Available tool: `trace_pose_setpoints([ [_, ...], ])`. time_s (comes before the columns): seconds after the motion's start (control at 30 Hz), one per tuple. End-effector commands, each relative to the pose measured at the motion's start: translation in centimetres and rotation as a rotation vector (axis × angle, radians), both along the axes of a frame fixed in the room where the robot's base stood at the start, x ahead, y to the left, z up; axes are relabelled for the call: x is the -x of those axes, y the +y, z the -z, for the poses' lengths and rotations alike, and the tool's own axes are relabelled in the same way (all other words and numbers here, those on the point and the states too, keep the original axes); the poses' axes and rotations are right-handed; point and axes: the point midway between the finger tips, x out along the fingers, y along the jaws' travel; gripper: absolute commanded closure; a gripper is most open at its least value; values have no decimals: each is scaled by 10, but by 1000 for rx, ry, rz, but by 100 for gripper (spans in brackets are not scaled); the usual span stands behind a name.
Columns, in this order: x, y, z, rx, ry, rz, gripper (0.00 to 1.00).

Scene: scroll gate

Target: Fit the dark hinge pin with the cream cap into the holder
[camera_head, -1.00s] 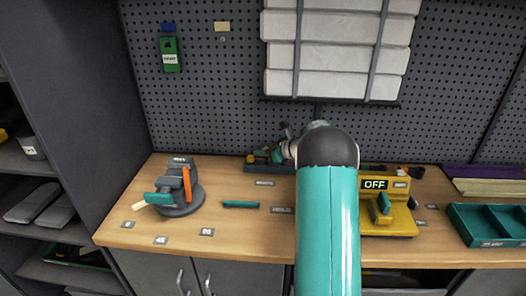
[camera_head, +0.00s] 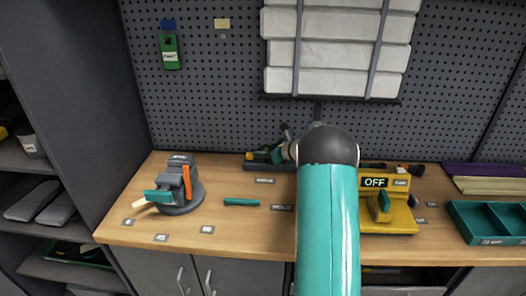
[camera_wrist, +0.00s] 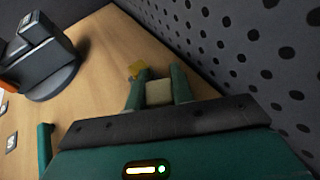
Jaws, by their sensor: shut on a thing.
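In the wrist view, my gripper (camera_wrist: 158,88) is shut on a cream block-shaped cap (camera_wrist: 158,92), held between two green fingers. The dark pin below the cap is hidden. In the head view, my gripper (camera_head: 264,156) is small, at the back of the bench beside the pegboard, partly behind my arm. A low dark rack (camera_head: 256,168) lies along the bench's back edge just below it; I cannot tell whether this is the holder, or whether the pin touches it. A small yellow piece (camera_wrist: 137,68) shows beside the fingers in the wrist view.
A grey swivel fixture (camera_head: 181,207) with an orange lever stands at the bench's left. A teal bar (camera_head: 241,202) lies mid-bench. A yellow device (camera_head: 392,222) marked OFF and a teal tray (camera_head: 470,226) stand right. The pegboard (camera_head: 220,95) rises close behind my gripper.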

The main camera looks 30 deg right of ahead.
Motion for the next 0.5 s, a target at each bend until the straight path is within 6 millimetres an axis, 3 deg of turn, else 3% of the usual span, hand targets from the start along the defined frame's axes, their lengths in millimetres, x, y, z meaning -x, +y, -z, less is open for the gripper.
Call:
trace_pose_setpoints([
  [0.5, 0, 1, 10, -1, 1, -1, 100],
])
